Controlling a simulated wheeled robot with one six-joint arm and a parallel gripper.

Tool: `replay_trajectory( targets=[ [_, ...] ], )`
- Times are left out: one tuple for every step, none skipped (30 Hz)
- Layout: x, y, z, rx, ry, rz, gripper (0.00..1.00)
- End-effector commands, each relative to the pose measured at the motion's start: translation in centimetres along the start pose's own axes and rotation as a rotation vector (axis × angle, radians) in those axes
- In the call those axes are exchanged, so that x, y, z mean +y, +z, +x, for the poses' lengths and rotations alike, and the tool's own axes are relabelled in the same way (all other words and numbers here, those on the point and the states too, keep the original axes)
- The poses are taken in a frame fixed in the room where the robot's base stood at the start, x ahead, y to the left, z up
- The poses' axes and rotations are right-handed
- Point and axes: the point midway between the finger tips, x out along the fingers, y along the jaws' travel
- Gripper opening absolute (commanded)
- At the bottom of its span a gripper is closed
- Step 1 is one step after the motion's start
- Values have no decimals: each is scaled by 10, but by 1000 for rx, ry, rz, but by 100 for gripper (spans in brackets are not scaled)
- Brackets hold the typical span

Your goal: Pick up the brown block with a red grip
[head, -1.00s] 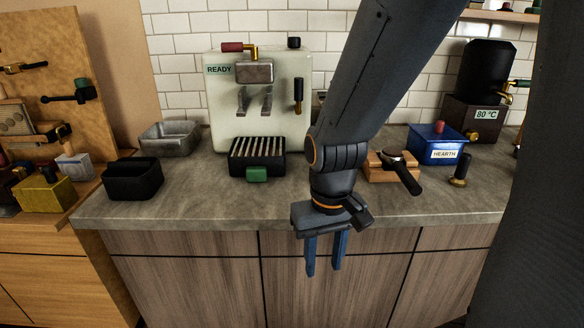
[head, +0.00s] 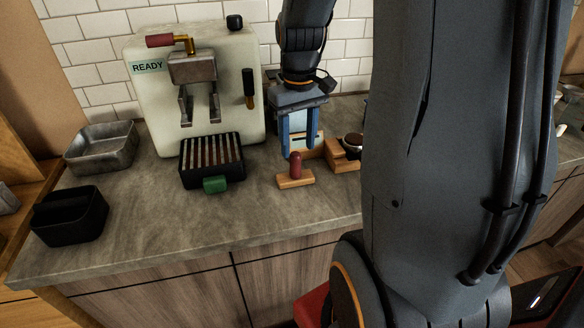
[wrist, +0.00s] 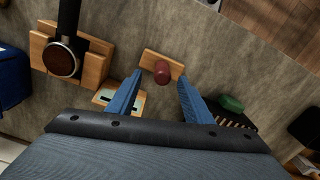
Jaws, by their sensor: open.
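The brown block (head: 295,181) lies on the grey counter right of the coffee machine, its red grip (head: 295,164) standing upright on it. My gripper (head: 299,153) is open and empty, pointing down just above and behind the block. In the wrist view, the block (wrist: 150,61) and red grip (wrist: 162,71) show ahead, between the open blue fingertips (wrist: 160,76). I cannot tell exactly how high the fingertips are above the grip. They are not closed on it.
A wooden stand (head: 345,162) holding a portafilter (wrist: 62,57) is to the right. A black bin (head: 70,218) and metal tray (head: 100,148) sit farther left. Counter before the block is clear.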

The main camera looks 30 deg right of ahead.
Motion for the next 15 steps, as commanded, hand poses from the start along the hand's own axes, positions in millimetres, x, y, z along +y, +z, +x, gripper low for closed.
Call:
replay_trajectory(
  targets=[
    [-2, 1, 6, -5, -1, -3, 46],
    [-2, 1, 9, -4, -1, -4, 46],
    [-3, 0, 13, -3, -1, -5, 46],
    [-3, 0, 15, -4, -1, -5, 46],
    [-4, 0, 17, -4, -1, -6, 46],
    [-4, 0, 20, -3, -1, -6, 46],
    [-4, -1, 22, -3, -1, -6, 46],
    [-4, -1, 26, -5, -1, -6, 46],
    [-5, -1, 30, -4, -1, -6, 46],
    [-5, -2, 34, -5, -2, -5, 46],
    [-5, -2, 38, -5, -2, -5, 46],
    [-5, -2, 42, -4, -1, -4, 46],
    [-5, -3, 46, -5, -1, -4, 46],
    [-5, -3, 50, -4, -1, -3, 46],
    [-5, -3, 54, -4, -1, -3, 46]
  ],
)
